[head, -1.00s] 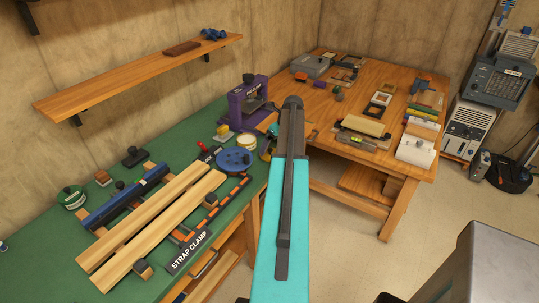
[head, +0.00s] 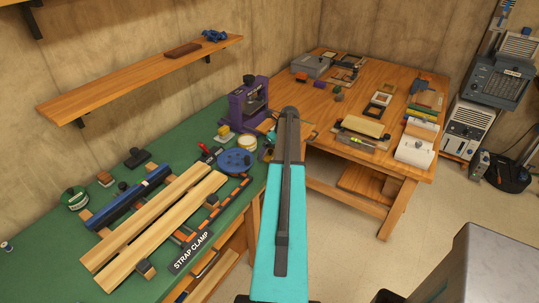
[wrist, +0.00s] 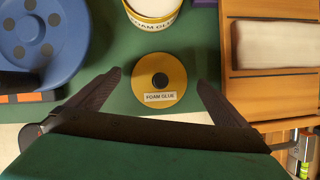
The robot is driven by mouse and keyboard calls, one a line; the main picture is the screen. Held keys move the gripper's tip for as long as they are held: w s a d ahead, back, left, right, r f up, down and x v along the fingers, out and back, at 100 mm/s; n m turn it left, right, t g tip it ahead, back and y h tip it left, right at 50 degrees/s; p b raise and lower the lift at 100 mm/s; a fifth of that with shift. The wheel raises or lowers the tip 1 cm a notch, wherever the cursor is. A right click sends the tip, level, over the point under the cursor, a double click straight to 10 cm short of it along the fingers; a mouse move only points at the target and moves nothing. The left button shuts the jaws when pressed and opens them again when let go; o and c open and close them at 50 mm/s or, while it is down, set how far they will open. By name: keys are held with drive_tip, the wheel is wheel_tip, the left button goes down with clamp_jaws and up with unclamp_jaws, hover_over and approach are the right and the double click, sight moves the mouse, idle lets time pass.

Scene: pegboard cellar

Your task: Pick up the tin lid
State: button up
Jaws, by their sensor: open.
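The tin lid (wrist: 172,76) is a round yellow disc with a black knob and a "FOAM GLUE" label. In the wrist view it lies flat near the edge of the green bench top. My gripper (wrist: 160,79) is open, with one dark finger on each side of the lid and visible gaps to it. I cannot tell the height of the fingertips above the bench. The open tin (wrist: 153,20), also labelled, stands just beyond the lid and shows in the head view (head: 247,145). In the head view my arm hides most of the gripper area.
A blue round disc (wrist: 35,45) lies left of the lid. A wooden table (head: 345,95) with many items adjoins on the right, bearing a pale block (wrist: 275,43). A purple machine (head: 240,112) stands behind the tin. Long boards (head: 160,230) lie at the left.

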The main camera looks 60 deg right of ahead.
drive_tip(key=shift+w+f, duration=0.2)
drive_tip(key=shift+f, duration=0.25)
drive_tip(key=shift+c, duration=0.5)
drive_tip(key=c, duration=1)
